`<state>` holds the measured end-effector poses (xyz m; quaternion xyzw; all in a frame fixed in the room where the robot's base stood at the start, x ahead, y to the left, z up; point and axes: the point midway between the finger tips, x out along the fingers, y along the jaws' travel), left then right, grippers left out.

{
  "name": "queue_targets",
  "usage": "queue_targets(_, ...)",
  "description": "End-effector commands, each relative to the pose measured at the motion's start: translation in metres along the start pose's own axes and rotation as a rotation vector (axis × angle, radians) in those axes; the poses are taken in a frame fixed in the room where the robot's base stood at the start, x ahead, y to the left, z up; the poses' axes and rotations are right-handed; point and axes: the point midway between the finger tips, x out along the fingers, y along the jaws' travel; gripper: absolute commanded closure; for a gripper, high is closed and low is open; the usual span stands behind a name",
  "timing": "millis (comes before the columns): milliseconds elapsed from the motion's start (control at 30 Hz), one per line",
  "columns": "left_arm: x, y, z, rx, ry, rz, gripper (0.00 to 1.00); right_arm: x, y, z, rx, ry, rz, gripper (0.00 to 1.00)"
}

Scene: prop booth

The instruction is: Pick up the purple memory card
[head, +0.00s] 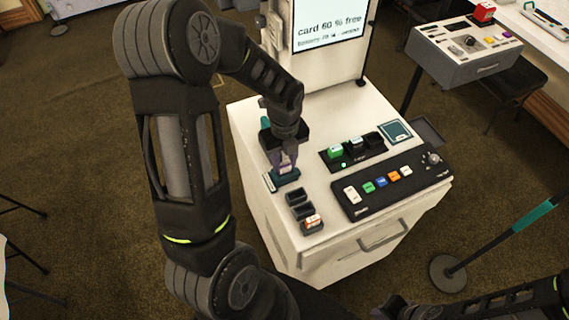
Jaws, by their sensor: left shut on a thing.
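My left gripper (287,157) points down over the left side of the white console (240,125). It is shut on the purple memory card (287,169), which shows just below the fingers. The fingers hide the card's upper part. My right gripper is out of the picture; only part of that arm shows at the bottom right.
A screen (329,22) rises behind. A post (449,273) stands right.

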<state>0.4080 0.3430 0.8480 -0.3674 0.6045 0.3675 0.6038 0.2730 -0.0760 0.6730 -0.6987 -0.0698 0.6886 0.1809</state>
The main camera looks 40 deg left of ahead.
Motion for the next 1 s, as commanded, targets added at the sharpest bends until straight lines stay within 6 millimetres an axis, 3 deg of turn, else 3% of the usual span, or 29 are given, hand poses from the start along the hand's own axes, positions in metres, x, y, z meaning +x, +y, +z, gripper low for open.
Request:
queue_targets(300, -0.058, -0.001, 0.001, 0.001, -0.005, -0.006, 1.0, 0.006, 0.002, -0.001, -0.001, 0.002, -0.002, 1.0)
queue_targets(500, -0.086, -0.001, 0.0, 0.001, -0.002, -0.003, 1.0, 0.008, 0.002, -0.001, -0.002, 0.003, -0.003, 1.0)
queue_targets(1000, -0.09, 0.0, 0.0, 0.001, 0.0, 0.0, 1.0, 0.008, 0.002, -0.001, -0.002, 0.003, -0.003, 1.0)
